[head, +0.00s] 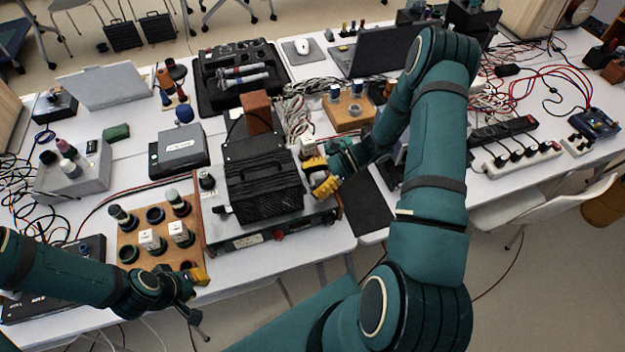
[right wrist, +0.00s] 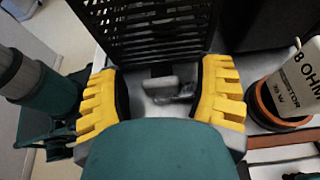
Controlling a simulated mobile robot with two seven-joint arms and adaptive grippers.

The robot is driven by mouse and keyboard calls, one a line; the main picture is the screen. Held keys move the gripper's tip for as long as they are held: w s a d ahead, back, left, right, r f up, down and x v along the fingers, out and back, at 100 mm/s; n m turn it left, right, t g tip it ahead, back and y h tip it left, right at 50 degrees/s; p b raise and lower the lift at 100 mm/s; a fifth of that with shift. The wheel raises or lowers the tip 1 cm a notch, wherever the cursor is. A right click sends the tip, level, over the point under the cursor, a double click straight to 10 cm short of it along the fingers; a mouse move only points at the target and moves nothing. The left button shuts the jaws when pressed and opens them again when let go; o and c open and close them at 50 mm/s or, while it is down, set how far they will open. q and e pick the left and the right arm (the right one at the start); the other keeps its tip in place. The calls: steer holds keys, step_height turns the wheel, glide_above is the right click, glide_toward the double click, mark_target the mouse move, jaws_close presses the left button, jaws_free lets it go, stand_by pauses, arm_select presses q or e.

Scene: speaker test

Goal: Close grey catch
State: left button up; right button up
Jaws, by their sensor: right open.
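The grey catch (right wrist: 160,86) shows in the right wrist view as a small grey piece at the foot of a black slatted case (right wrist: 150,30). A metal part lies just right of it. My right gripper (head: 319,175) is at the case's right side. Its yellow fingers (right wrist: 163,92) are open on either side of the catch, apart from it. My left gripper (head: 198,282) is by the front edge of a wooden board; its opening is unclear.
The wooden board (head: 130,240) with several sockets and parts lies left of the case. In the right wrist view, a white block marked 8 OHM (right wrist: 302,80) stands in an orange-rimmed holder close to the right finger. A grey box (head: 180,151) and a laptop (head: 385,52) stand behind.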

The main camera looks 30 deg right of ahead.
jaws_close()
arm_select(q)
steer(key=shift+f, duration=0.2)
arm_select(e)
steer(key=shift+n+g, duration=0.3)
steer(key=shift+g, duration=0.1)
steer(key=n+g+b, duration=0.2)
steer(key=n+g, duration=0.1)
steer(key=g, duration=0.1)
steer(key=shift+f, duration=0.15)
arm_select(q)
steer(key=shift+s+d+f+b, duration=0.1)
steer(key=shift+s+f+b, duration=0.15)
steer(key=shift+f, duration=0.3)
steer(key=shift+s+a+f+b, duration=0.15)
steer(key=shift+f+b, duration=0.15)
steer(key=shift+f, duration=0.25)
steer(key=shift+s+d+f+b, duration=0.2)
steer(key=shift+f+b, duration=0.1)
steer(key=shift+f, duration=0.25)
arm_select(e)
steer(key=shift+n+g, duration=1.7)
steer(key=shift+g, duration=0.2)
steer(key=shift+h, duration=0.3)
